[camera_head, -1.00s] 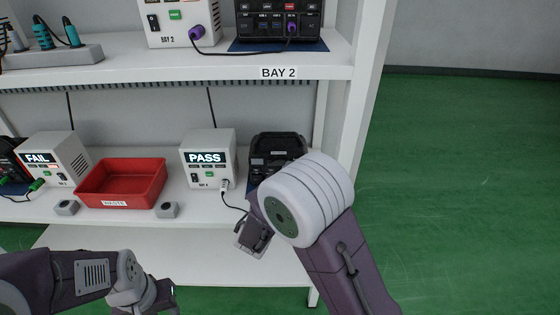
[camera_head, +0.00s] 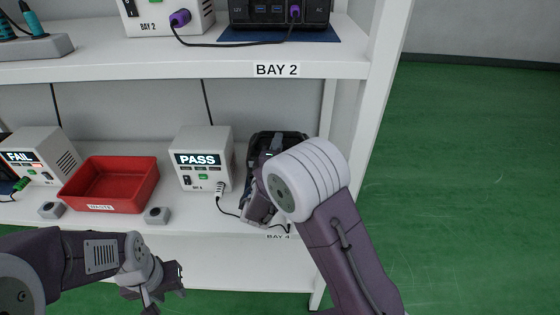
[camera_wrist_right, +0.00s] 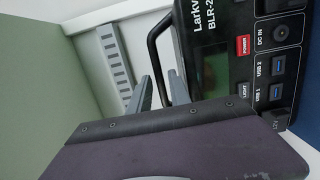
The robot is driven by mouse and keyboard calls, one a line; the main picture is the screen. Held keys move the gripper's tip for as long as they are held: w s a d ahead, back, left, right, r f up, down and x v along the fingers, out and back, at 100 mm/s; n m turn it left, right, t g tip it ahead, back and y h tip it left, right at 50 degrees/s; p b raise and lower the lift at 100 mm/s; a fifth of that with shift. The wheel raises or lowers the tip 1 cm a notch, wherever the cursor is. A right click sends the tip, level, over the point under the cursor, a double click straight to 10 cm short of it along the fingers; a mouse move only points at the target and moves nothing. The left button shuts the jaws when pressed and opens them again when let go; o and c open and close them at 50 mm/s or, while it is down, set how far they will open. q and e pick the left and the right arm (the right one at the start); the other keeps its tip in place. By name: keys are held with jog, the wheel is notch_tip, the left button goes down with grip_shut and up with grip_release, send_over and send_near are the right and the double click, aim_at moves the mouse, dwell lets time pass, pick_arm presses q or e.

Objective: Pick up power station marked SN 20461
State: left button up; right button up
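A dark power station (camera_head: 290,139) stands on the lower shelf in bay 4, mostly hidden behind my right arm. In the right wrist view this power station (camera_wrist_right: 221,62) shows a screen, ports, a red power button and a black side handle (camera_wrist_right: 153,52). My right gripper (camera_wrist_right: 160,90) has its fingers apart, with the handle appearing to lie between them; whether they touch it is unclear. No SN 20461 marking is readable. My left gripper (camera_head: 167,290) is open and empty, low in front of the shelf.
A white tester reading PASS (camera_head: 204,176) stands left of the power station, its cable (camera_head: 229,213) running right. A red bin (camera_head: 110,184), small grey boxes and a FAIL tester (camera_head: 42,154) are further left. The upper shelf (camera_head: 185,67) overhangs; a shelf upright (camera_head: 358,110) is close right.

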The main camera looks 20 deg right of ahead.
jog(key=x, duration=0.5)
jog(key=shift+r, duration=0.1)
jog(key=shift+a, duration=0.1)
grip_shut()
dwell(0.9)
jog(key=shift+r, duration=0.35)
jog(key=shift+w+f, duration=0.1)
jog(key=shift+w, duration=0.05)
